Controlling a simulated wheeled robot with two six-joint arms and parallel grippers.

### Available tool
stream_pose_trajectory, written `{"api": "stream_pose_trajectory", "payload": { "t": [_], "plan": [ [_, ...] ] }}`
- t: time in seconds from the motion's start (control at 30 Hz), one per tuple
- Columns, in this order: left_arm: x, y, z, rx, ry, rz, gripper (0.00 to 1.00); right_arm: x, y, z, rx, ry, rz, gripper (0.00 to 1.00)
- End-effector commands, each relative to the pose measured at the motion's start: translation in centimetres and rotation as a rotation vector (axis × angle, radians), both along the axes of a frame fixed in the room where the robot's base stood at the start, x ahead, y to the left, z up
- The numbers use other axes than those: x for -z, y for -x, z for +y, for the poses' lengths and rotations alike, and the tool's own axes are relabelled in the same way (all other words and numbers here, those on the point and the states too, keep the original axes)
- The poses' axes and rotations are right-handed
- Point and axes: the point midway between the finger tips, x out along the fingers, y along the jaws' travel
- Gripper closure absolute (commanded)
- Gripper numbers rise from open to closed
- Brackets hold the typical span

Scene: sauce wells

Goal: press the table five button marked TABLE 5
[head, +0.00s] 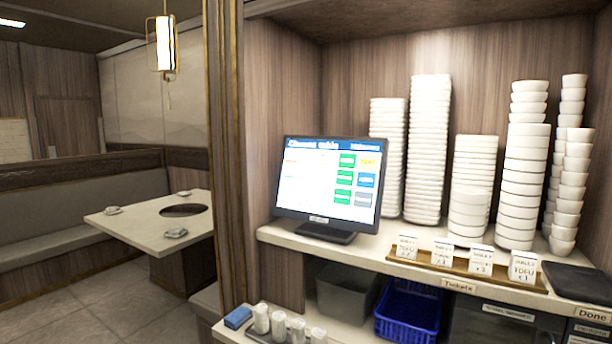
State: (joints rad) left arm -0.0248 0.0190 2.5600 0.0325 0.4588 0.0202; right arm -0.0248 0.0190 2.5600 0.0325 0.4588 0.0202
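A black monitor (328,187) stands on the pale counter, its lit screen facing me at an angle. The screen has a blue header that seems to read "Choose table". The button labels are too small to read, so I cannot tell which is TABLE 5. Neither of my grippers is in view.
Tall stacks of white bowls (428,150) stand right of the monitor. In front, a wooden strip (410,267) holds several small ticket cards. Below are a blue basket (408,312) and a grey bin (345,292). A dining table (140,224) and bench stand at left, past a wooden post.

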Motion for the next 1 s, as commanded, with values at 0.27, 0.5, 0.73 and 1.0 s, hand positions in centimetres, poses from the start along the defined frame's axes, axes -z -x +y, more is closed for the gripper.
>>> {"api": "stream_pose_trajectory", "payload": {
  "t": [0.27,0.5,0.73,1.0],
  "plan": [
    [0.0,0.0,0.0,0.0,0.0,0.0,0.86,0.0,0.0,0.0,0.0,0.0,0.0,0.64],
    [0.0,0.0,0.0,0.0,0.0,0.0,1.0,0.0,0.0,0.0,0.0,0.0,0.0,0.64],
    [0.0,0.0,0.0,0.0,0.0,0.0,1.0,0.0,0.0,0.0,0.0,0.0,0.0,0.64],
    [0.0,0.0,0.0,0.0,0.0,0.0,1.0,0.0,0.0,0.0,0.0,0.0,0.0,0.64]
  ]
}}
